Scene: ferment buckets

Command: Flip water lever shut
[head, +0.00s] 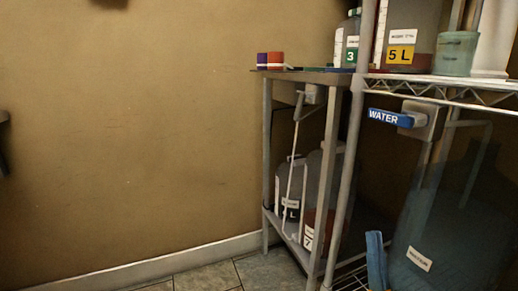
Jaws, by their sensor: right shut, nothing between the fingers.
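The water lever (388,117) is a blue handle lettered WATER. It points left, roughly level, from a grey valve body (426,119) under the right shelf. The rest of that arm is hard to make out. My left gripper is not in view.
A large dark vessel (455,235) with a white label stands at the right. Jugs (290,200) stand low in the left rack. The upper shelf (440,88) holds containers, including one marked 5 L (405,45). The wall and floor at left are clear.

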